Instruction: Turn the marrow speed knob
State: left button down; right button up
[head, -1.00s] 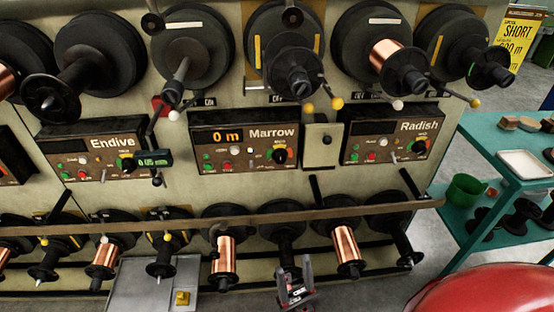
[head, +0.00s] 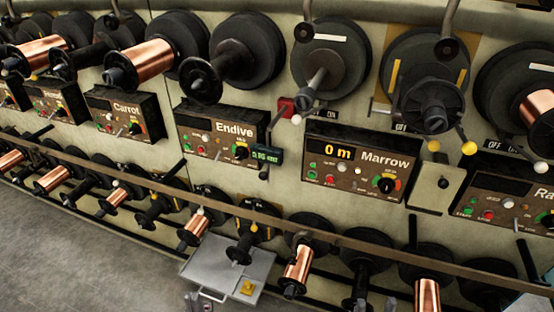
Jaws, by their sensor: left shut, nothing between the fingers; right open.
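The Marrow panel (head: 354,160) is a dark box right of the middle in the head view, with a lit display reading "0 m" (head: 343,152). Its speed knob (head: 385,185) is a dark round knob on a coloured dial of yellow, green and orange, in the panel's lower right. Nothing covers or touches the knob. What seems to be the tip of my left gripper (head: 198,302) just shows at the bottom edge, below the grey metal tray, far to the lower left of the knob. It is mostly cut off. My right gripper does not show clearly.
The Endive panel (head: 218,134) stands left of Marrow, with a small green display (head: 265,156) beside it. The Radish panel (head: 500,192) is at the right edge. Spools project above and below the panels. A long rail (head: 330,236) crosses below them. The grey tray (head: 222,270) juts out.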

aim_at(386, 185)
jog(key=i+l+z, duration=0.15)
jog(key=z, duration=0.25)
jog(key=i+l+z, duration=0.15)
jog(key=z, duration=0.2)
jog(key=i+z, duration=0.2)
jog(key=z, duration=0.2)
